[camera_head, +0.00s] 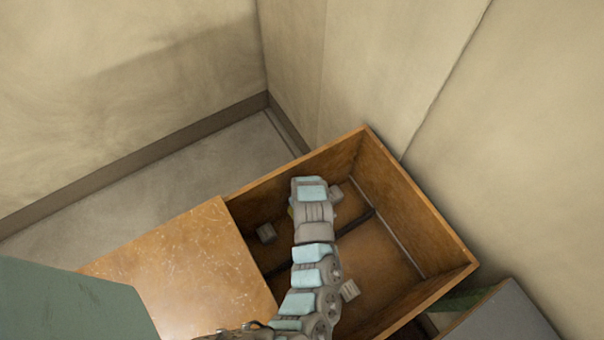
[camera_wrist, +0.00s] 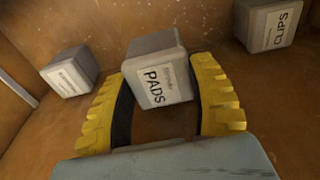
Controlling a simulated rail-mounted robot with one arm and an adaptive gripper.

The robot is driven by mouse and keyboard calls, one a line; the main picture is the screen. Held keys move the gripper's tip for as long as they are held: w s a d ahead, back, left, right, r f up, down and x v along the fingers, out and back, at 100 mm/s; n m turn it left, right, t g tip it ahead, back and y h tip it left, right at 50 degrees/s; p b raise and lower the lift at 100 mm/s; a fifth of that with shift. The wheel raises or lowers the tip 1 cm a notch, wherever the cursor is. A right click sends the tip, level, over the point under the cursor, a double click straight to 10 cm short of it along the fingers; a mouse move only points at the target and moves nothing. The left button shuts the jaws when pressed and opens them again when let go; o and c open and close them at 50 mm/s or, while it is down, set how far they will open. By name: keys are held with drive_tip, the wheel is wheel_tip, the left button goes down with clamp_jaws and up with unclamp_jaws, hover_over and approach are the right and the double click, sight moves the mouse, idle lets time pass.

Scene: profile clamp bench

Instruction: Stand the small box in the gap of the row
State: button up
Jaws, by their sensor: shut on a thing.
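In the wrist view, my gripper (camera_wrist: 160,78) has its yellow fingers shut on a small grey box (camera_wrist: 158,68) with a white label reading "PADS". The box sits between the fingertips, slightly tilted in the picture; whether it touches the floor below I cannot tell. A grey box with a white label (camera_wrist: 70,72) stands to the left, apart from the fingers. Another grey box labelled "CLIPS" (camera_wrist: 270,25) stands at the upper right, also apart. In the head view, my arm reaches down into the wooden bin (camera_head: 425,215) and hides the held box.
In the head view, a small grey box (camera_head: 266,232) lies left of my wrist, another (camera_head: 337,194) to its right, and a third (camera_head: 349,290) nearer the front. A dark strip (camera_head: 357,221) crosses the bin floor. The bin walls surround the arm; a wooden top (camera_head: 190,270) adjoins at left.

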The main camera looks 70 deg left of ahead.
drive_tip(key=shift+a+r, duration=0.1)
drive_tip(key=shift+f+b, duration=0.4)
drive_tip(key=shift+f, duration=0.05)
drive_tip(key=shift+f, duration=0.15)
drive_tip(key=shift+w, duration=0.1)
drive_tip(key=o, duration=1.2)
